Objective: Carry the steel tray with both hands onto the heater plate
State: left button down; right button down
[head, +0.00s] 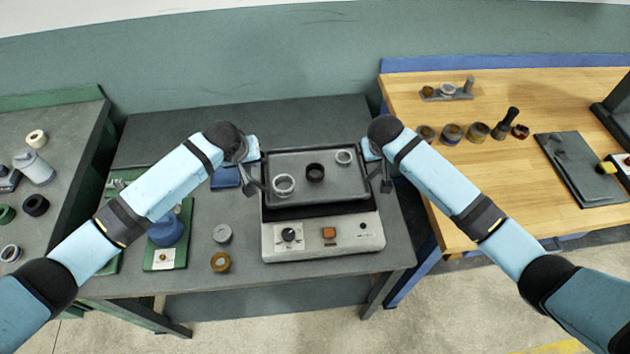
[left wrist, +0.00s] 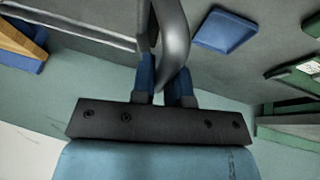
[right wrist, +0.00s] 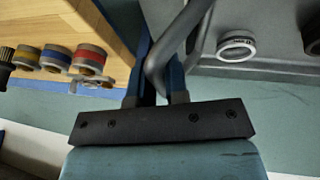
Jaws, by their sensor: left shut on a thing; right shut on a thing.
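The steel tray (head: 330,182) is over the heater plate (head: 322,235), whose dark top shows along the tray's front edge. I cannot tell whether the tray touches the plate. My left gripper (left wrist: 162,85) is shut on the tray's left handle (left wrist: 173,45). My right gripper (right wrist: 158,82) is shut on the right handle (right wrist: 180,38). In the head view the wrists partly hide both handles.
The heater's front panel has a knob and an orange switch. A grey cylinder (head: 222,233), a brass ring (head: 220,262) and a blue tray (head: 225,177) lie left of the heater. A wooden table (head: 500,95) with several ring parts stands at right.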

pick_arm(q)
jog(key=shift+w+f, duration=0.1)
jog(key=shift+f, duration=0.3)
pick_arm(e)
jog(key=shift+f, duration=0.45)
pick_arm(q)
jog(key=c, duration=1.5)
grip_release()
jog(key=shift+b, duration=0.3)
pick_arm(e)
jog(key=c, duration=1.5)
grip_release()
pick_arm(q)
jog(key=o, duration=0.4)
pick_arm(e)
jog(key=o, duration=0.4)
pick_arm(q)
jog(key=shift+r, duration=0.15)
pick_arm(e)
jog(key=shift+r, duration=0.1)
pick_arm(q)
jog(key=v, duration=1.2)
pick_arm(e)
jog(key=v, duration=1.2)
